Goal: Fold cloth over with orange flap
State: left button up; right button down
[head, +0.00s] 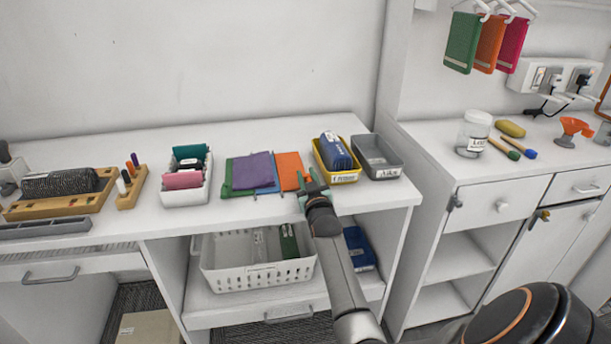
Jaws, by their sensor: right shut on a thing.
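A cloth with coloured parts lies flat on the white counter. Its purple part (253,171) lies on top, with green (228,180) showing at the left and blue (271,187) at the lower right. The orange flap (288,168) lies spread out at the right side of the cloth. My right gripper (308,185) is at the lower right edge of the orange flap and is shut on it. The exact grip is small and partly hidden by the fingers. My left gripper is out of view.
A yellow bin (349,176) with a blue roll and an empty grey bin (389,172) stand close right of my gripper. The counter's front edge (240,210) is near; a white basket (235,280) sits below.

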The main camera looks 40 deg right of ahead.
jog(key=shift+s+d, duration=0.2)
jog(key=shift+d, duration=0.2)
jog(key=c, duration=0.8)
grip_release()
jog(key=shift+s, duration=0.1)
jog(key=shift+c, duration=0.2)
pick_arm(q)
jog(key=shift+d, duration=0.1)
pick_arm(e)
jog(key=shift+o, duration=0.2)
jog(key=shift+f, duration=0.1)
jog(key=shift+a, duration=0.15)
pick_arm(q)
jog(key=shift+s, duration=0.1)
pick_arm(e)
jog(key=shift+a, duration=0.1)
